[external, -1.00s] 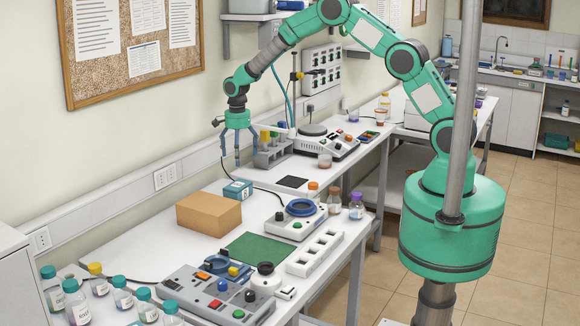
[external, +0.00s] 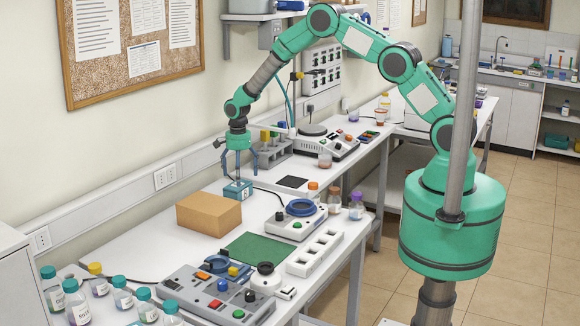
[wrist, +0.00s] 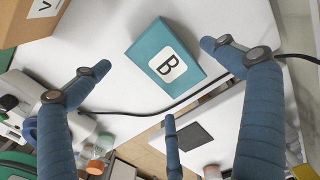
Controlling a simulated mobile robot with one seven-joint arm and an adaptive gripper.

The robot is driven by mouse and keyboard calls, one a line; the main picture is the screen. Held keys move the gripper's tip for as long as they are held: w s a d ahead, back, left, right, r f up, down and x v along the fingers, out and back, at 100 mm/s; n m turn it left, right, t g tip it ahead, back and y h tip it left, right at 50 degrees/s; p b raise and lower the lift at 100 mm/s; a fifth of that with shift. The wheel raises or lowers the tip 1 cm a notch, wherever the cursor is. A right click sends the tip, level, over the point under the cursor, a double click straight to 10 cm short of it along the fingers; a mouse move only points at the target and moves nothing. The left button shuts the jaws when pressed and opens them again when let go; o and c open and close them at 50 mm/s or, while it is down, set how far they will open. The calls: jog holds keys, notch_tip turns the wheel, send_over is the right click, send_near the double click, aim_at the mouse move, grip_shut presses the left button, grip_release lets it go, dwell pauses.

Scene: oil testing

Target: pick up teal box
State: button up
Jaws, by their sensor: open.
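The teal box (external: 238,189) sits on the white bench beside the brown cardboard box. In the wrist view the teal box (wrist: 165,62) shows a white label with a black letter B. My gripper (external: 238,176) points down just above the teal box. Its blue fingers (wrist: 160,75) are spread open, with the box between and ahead of the fingertips. I see no clear contact between the fingers and the box.
The brown box (external: 208,214) stands close to the left of the teal box. A black cable (wrist: 150,112) runs beside the teal box. A device with a blue ring (external: 300,208) and a green mat (external: 257,248) lie nearer the bench's front. A grey rack (external: 272,153) stands behind.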

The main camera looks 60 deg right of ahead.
jog(key=shift+f, duration=0.1)
jog(key=shift+d+f+p, duration=0.15)
jog(key=shift+f+p, duration=0.35)
jog(key=shift+f, duration=2)
jog(key=c, duration=1.4)
jog(key=shift+r, duration=0.1)
jog(key=shift+r, duration=0.7)
notch_tip(320, 180, up, 2)
jog(key=shift+r+b, duration=0.1)
jog(key=shift+b, duration=0.3)
jog(key=s, duration=0.5)
jog(key=s+r+b, duration=0.1)
jog(key=s, duration=1)
jog(key=shift+d+r+b, duration=0.15)
jog(key=shift+b, duration=0.2)
